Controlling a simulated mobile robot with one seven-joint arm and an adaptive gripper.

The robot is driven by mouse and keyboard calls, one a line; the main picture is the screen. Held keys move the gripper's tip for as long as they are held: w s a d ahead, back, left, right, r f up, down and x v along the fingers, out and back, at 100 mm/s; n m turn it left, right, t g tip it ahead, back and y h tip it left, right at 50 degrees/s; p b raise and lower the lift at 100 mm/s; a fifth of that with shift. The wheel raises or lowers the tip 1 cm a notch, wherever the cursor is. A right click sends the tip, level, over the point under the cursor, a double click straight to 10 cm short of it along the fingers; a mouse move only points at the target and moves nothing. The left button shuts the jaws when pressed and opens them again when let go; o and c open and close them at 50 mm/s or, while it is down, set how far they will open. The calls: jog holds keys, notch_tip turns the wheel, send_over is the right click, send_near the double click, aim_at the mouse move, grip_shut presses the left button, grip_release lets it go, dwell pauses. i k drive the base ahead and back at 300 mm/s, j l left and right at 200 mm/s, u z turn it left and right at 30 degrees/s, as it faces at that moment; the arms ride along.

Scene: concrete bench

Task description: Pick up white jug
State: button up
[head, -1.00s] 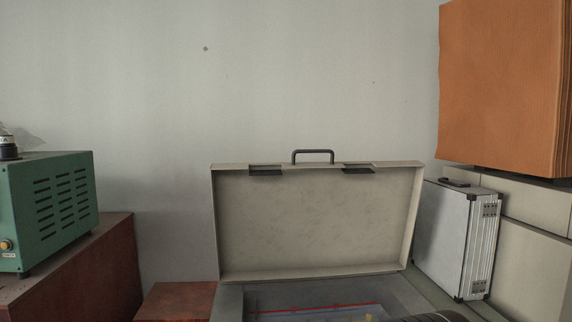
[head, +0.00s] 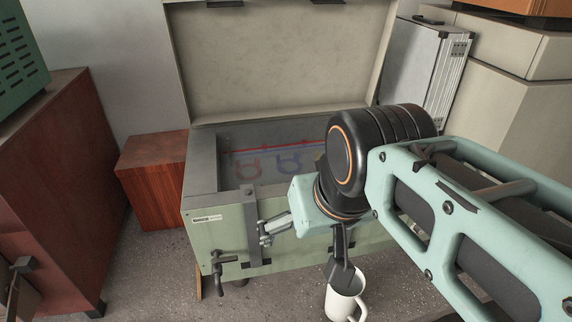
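The white jug (head: 343,304) is low in the head view, right of centre, and the bottom edge of the picture cuts it off. Its open mouth faces up and its handle is at the lower right. My gripper (head: 340,274) points down, with dark finger parts at the jug's mouth and partly in front of its rim. I cannot tell whether they touch the jug or how far apart the fingertips are. My arm hides part of the area to the right.
A pale green case (head: 225,236) with its lid (head: 285,65) raised stands behind my gripper, latches on its front. Reddish-brown wooden boxes (head: 60,150) are at the left. A silver case (head: 408,70) and beige boxes (head: 505,75) stand at the back right. Speckled grey surface (head: 150,265) is clear at the lower left.

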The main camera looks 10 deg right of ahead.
aim_at(341, 303)
jog(key=k+l+u, duration=0.1)
jog(key=l, duration=0.35)
jog(key=k+l+u, duration=0.1)
jog(key=k+l, duration=0.15)
jog(key=l, duration=0.15)
jog(key=k+l+u, duration=0.15)
jog(key=l, duration=0.3)
jog(key=k+l+u, duration=0.1)
jog(key=l, duration=0.3)
jog(key=k, duration=0.1)
